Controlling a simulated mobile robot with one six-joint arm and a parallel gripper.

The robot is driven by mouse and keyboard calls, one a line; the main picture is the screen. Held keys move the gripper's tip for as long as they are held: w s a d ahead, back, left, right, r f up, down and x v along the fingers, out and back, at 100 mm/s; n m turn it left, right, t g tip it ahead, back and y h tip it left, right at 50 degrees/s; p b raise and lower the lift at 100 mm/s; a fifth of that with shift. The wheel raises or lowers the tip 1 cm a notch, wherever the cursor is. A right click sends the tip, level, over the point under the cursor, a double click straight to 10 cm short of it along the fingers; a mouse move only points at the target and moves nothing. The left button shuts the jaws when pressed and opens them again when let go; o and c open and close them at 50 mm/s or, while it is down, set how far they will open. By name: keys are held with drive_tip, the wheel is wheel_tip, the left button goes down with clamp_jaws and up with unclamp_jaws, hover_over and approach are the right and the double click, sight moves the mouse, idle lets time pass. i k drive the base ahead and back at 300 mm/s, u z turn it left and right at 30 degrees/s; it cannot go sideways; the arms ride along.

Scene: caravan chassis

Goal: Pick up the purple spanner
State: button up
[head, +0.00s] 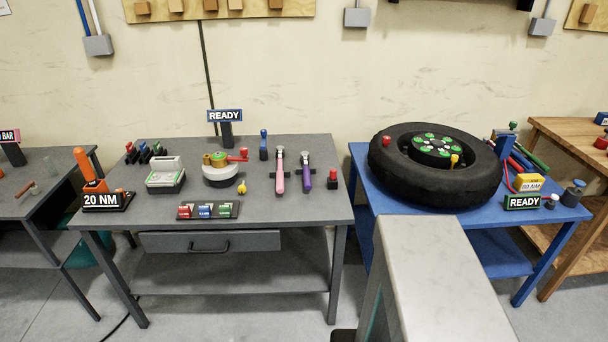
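The purple spanner (306,181) lies on the right part of the grey table (290,212), its grey metal end toward the wall and its purple handle toward the front. A similar pink spanner (280,182) lies just to its left, with a narrow gap between them. My gripper is not in view.
A red-and-black piece (333,180) stands right of the purple spanner, and a blue-topped one (263,146) stands behind left. A brass valve on a white base (220,176) is further left. The blue table (368,193) bears a tyre (400,178). The grey table's front right is clear.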

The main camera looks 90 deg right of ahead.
sight(305, 155)
drive_tip(key=z, duration=0.1)
drive_tip(key=k, duration=2.3)
drive_tip(key=z, duration=0.55)
drive_tip(key=i, duration=0.65)
drive_tip(key=u, duration=0.05)
